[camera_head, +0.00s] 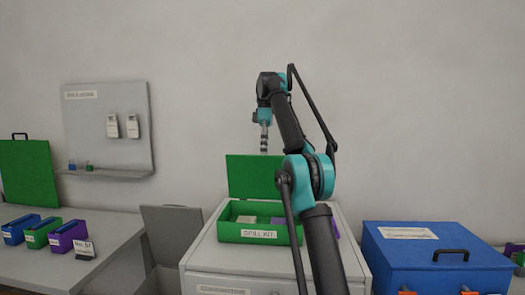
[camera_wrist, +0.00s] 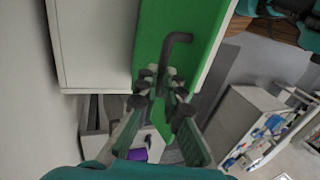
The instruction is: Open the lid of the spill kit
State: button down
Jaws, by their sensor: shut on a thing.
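The spill kit (camera_head: 232,233) is a green box with a "SPILL KIT" label on its front. It stands on a white cabinet. Its green lid (camera_head: 252,176) stands up at the back, so the box is open and a pale item shows inside. In the wrist view the green lid (camera_wrist: 150,35) fills the upper middle, with a dark bent handle (camera_wrist: 178,38) on it. My gripper (camera_wrist: 160,78) is shut on this handle. In the head view my arm reaches over from above, and its fingertips are hidden behind the raised lid.
A blue chest (camera_head: 410,262) with a dark handle stands to the right. A grey table (camera_head: 30,270) on the left holds blue, green and purple bins and a larger green panel (camera_head: 28,172) with a handle. A wall board (camera_head: 90,130) hangs behind.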

jog(key=shift+w+d+f, duration=0.3)
jog(key=shift+w+f, duration=0.5)
jog(key=shift+w, duration=0.1)
jog(key=c, duration=2)
grip_release()
jog(key=shift+w+f, duration=0.1)
jog(key=shift+o, duration=1.1)
jog(key=shift+w+d+f, duration=0.25)
jog(key=shift+w+f, duration=0.2)
jog(key=shift+w, duration=0.2)
jog(key=shift+o, duration=0.9)
jog(key=shift+s+a+r, duration=0.1)
jog(key=shift+s+r, duration=0.25)
jog(key=shift+s, duration=0.15)
jog(key=shift+a, duration=0.2)
